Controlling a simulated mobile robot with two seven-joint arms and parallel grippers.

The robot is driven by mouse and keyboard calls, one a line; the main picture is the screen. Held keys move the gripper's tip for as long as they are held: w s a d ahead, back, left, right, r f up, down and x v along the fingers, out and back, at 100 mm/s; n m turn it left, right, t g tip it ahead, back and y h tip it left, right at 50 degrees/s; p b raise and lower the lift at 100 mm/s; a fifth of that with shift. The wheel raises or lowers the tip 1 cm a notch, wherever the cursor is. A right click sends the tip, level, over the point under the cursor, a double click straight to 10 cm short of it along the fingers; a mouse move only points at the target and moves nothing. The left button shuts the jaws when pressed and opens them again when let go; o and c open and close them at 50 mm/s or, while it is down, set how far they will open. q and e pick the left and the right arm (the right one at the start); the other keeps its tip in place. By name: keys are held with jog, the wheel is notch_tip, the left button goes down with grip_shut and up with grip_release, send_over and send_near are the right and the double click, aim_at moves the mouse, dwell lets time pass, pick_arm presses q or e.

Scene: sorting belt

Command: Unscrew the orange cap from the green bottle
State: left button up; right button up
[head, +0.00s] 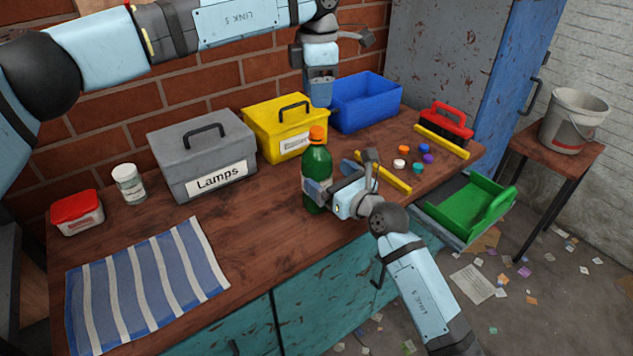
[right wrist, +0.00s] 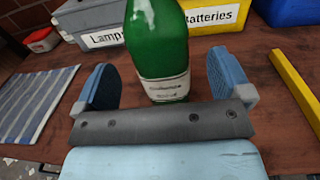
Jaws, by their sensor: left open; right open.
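The green bottle (head: 319,160) stands upright on the wooden bench with the orange cap (head: 317,133) on its neck. My left gripper (head: 320,98) points down just above the cap, apart from it and open. My right gripper (head: 318,190) is low at the bottle's side. In the right wrist view the green bottle (right wrist: 160,50) stands between the two open fingers of my right gripper (right wrist: 163,80), with a gap on each side. The cap is outside that view.
Behind stand a grey Lamps box (head: 170,158), a yellow box (head: 250,125) and a blue bin (head: 382,112). Several coloured caps (head: 400,163) and yellow bars (head: 385,172) lie to the right. A striped cloth (head: 145,285) lies at front left. A green tray (head: 465,215) is at right.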

aim_at(326, 174)
jog(key=shift+x, duration=2.3)
